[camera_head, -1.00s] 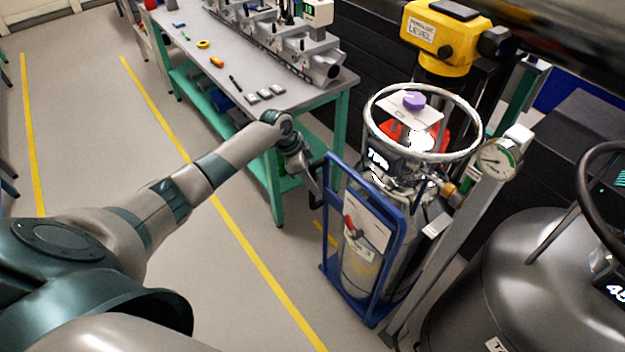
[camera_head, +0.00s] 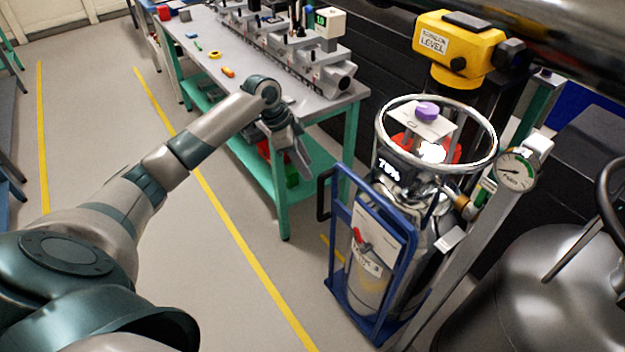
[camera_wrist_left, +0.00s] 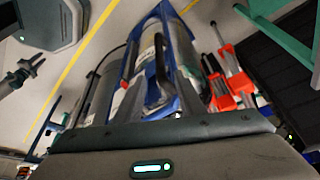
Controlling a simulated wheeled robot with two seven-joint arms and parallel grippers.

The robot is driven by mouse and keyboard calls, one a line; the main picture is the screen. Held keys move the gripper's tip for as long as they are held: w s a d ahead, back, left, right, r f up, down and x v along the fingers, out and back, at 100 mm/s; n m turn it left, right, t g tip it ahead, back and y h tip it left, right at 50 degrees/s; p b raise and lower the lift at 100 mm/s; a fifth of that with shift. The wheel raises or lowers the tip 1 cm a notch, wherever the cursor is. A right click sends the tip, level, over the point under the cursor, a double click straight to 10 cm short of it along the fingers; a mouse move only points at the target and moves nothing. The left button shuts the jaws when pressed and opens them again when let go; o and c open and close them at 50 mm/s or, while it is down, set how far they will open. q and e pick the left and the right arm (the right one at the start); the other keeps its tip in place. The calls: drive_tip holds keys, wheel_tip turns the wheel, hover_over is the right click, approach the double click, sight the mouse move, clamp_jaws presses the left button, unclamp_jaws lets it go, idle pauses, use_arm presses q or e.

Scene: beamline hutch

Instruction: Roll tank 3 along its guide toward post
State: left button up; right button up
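Tank 3 (camera_head: 372,283) is a silver cylinder with a ring-shaped top rail and a display reading about 78%. It stands upright in a blue frame (camera_head: 333,230) with a black handle (camera_head: 323,194) on its left side. My left gripper (camera_head: 302,160) hangs beside the bench, above and left of the frame, apart from the handle. In the left wrist view the blue frame (camera_wrist_left: 158,103) and black handle (camera_wrist_left: 130,62) lie ahead of the gripper body.
A bench (camera_head: 262,88) with green legs and loose tools stands behind my left arm. A post (camera_head: 470,248) with a gauge (camera_head: 515,170) stands right of the tank. A larger grey tank (camera_head: 520,290) is at far right. Floor left of the frame is clear.

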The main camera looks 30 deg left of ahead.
use_arm(q)
drive_tip(key=shift+b+v, duration=0.5)
drive_tip(key=shift+v, duration=2.15)
